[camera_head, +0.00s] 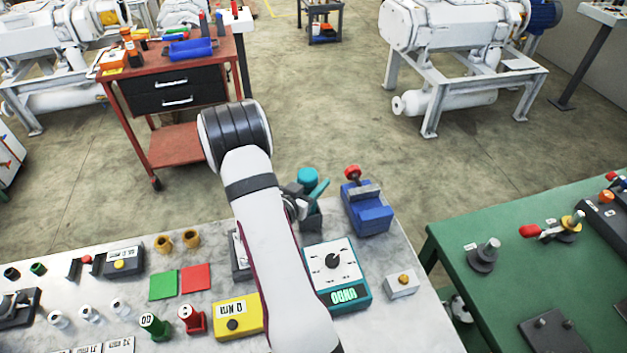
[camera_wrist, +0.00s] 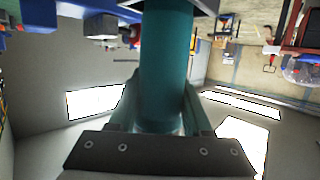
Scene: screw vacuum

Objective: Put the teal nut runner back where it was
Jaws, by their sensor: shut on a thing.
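The teal nut runner (camera_head: 307,178) is at the far edge of the grey table, just right of my arm, at a dark grey holder (camera_head: 312,217). In the wrist view its teal cylindrical body (camera_wrist: 166,65) runs up the middle of the picture, with a grey part at its top end. My gripper (camera_head: 292,203) is largely hidden behind my arm in the head view. In the wrist view my gripper (camera_wrist: 160,112) has its fingers on both sides of the teal body, shut on it. I cannot tell whether the runner is seated in the holder.
A blue vise-like block (camera_head: 368,208) with a red knob stands close to the right of the runner. A teal-and-white dial box (camera_head: 335,275) is in front. A yellow box (camera_head: 238,317) and several small parts crowd the left. A green table (camera_head: 500,305) is at right.

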